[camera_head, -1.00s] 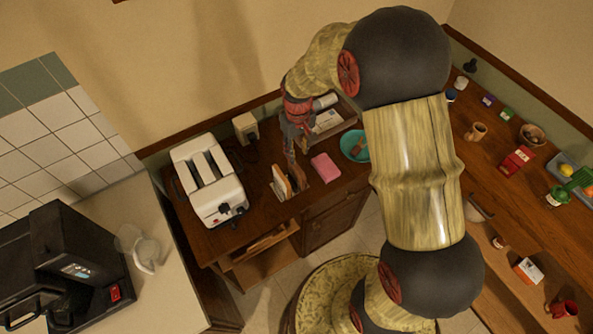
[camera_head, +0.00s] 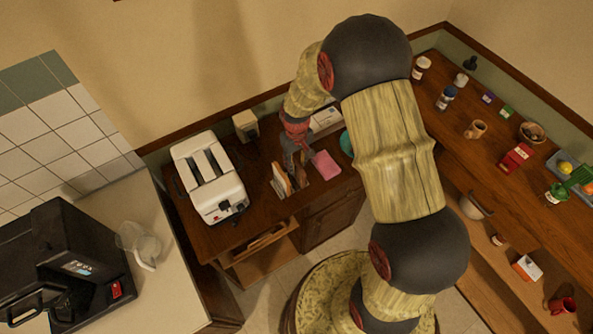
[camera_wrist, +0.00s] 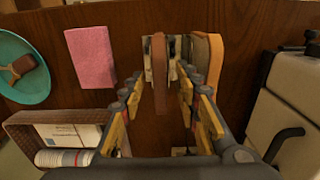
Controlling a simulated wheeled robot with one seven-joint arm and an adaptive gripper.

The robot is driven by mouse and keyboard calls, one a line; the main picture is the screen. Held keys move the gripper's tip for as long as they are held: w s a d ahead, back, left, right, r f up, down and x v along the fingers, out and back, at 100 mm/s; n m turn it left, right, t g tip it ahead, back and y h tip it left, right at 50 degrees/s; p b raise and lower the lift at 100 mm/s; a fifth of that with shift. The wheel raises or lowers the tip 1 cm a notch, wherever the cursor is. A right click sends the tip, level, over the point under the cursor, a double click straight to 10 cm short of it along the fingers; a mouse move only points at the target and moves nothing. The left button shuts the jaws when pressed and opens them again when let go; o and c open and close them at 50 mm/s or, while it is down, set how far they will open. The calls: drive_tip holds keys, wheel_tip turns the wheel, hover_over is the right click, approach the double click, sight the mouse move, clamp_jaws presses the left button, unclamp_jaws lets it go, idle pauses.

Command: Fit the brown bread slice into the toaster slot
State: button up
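The brown bread slice (camera_wrist: 160,72) stands on edge in a small rack (camera_wrist: 150,50) in the wrist view. Paler slices (camera_wrist: 208,55) with tan crusts stand just to its right. My gripper (camera_wrist: 161,82) is open, with one finger on each side of the brown slice and visible gaps between. In the head view my gripper (camera_head: 292,158) is just above the bread slices (camera_head: 284,181), and the single slices are hard to tell apart. The white toaster (camera_head: 229,191) stands left of the rack with two long slots on top; its side also shows in the wrist view (camera_wrist: 285,110).
A pink sponge (camera_head: 325,165) lies right of the rack. A teal bowl (camera_wrist: 22,70) and an open box (camera_wrist: 30,120) with items in it are on the same counter. Dark wood is bare between toaster and rack.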

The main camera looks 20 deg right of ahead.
drive_tip(key=shift+c, duration=1.2)
clamp_jaws()
